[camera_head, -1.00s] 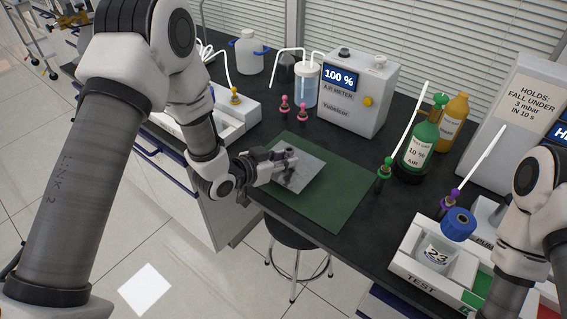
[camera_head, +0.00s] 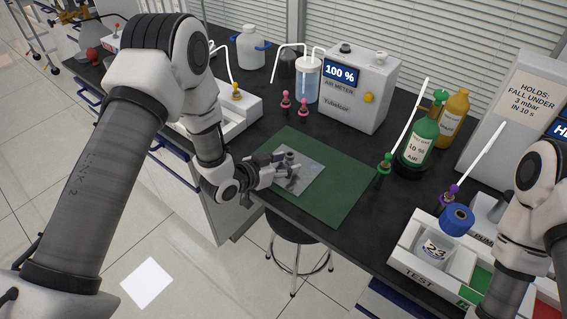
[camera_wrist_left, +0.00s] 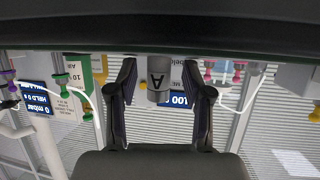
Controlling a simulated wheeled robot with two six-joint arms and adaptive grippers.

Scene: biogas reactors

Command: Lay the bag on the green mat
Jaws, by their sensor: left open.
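The bag (camera_head: 312,172) is a flat grey square. It lies on the green mat (camera_head: 335,200), over its upper left part. My left gripper (camera_head: 294,170) is open over the bag, with its fingers on either side of the bag's small upright grey fitting. In the left wrist view a grey cylinder marked A (camera_wrist_left: 158,88) stands between the open fingers, apart from both. My right arm shows at the right edge, but its gripper is out of view.
Pink-capped fittings (camera_head: 287,104) and the air meter box (camera_head: 358,92) stand behind the mat. A green bottle (camera_head: 416,145) and a green-capped fitting (camera_head: 384,168) are to its right. A white TEST tray (camera_head: 415,262) is at the front right. A stool (camera_head: 300,228) is below the bench edge.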

